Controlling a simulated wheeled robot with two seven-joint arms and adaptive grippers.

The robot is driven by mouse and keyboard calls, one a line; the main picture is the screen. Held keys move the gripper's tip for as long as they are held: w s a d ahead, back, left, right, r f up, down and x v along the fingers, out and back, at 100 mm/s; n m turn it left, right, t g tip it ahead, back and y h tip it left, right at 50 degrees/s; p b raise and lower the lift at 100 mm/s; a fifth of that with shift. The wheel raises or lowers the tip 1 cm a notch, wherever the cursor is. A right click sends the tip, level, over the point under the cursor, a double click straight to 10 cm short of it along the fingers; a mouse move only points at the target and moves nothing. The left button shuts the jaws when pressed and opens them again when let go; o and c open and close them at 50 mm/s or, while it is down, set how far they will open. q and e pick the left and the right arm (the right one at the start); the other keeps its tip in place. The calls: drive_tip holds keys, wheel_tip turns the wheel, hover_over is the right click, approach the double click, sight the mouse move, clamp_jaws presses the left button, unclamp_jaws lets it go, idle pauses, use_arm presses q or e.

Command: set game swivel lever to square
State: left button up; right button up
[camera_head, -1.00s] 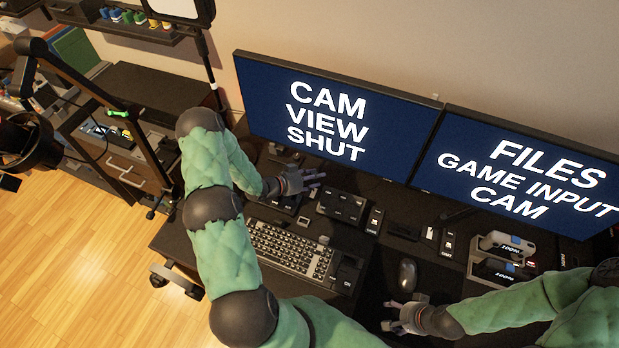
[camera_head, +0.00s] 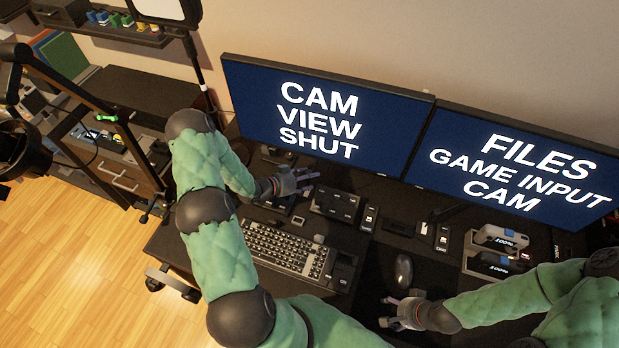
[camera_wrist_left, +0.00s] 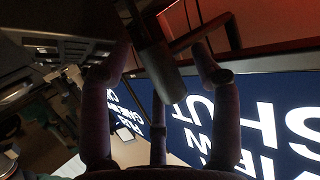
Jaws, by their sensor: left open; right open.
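My left gripper (camera_head: 312,181) is open over the desk, below the left monitor and behind the keyboard. In the left wrist view its spread fingers (camera_wrist_left: 160,62) surround a dark cylindrical part (camera_wrist_left: 160,72) joined to a brownish bar (camera_wrist_left: 197,36); I cannot tell whether they touch it. I cannot tell if this part is the swivel lever. In the head view the hand covers part of a dark control box (camera_head: 278,204) under it. No square mark is readable. My right gripper (camera_head: 388,311) is open and empty at the front right, below the mouse.
The keyboard (camera_head: 287,249), a button pad (camera_head: 335,204) and the mouse (camera_head: 403,271) lie on the dark desk. The left monitor (camera_head: 375,115) and right monitor (camera_head: 455,130) stand behind. A boom arm (camera_head: 75,90) stands at the left.

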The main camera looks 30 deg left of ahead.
use_arm(q)
drive_tip(key=v, duration=1.1)
drive_tip(key=shift+s+a, duration=0.1)
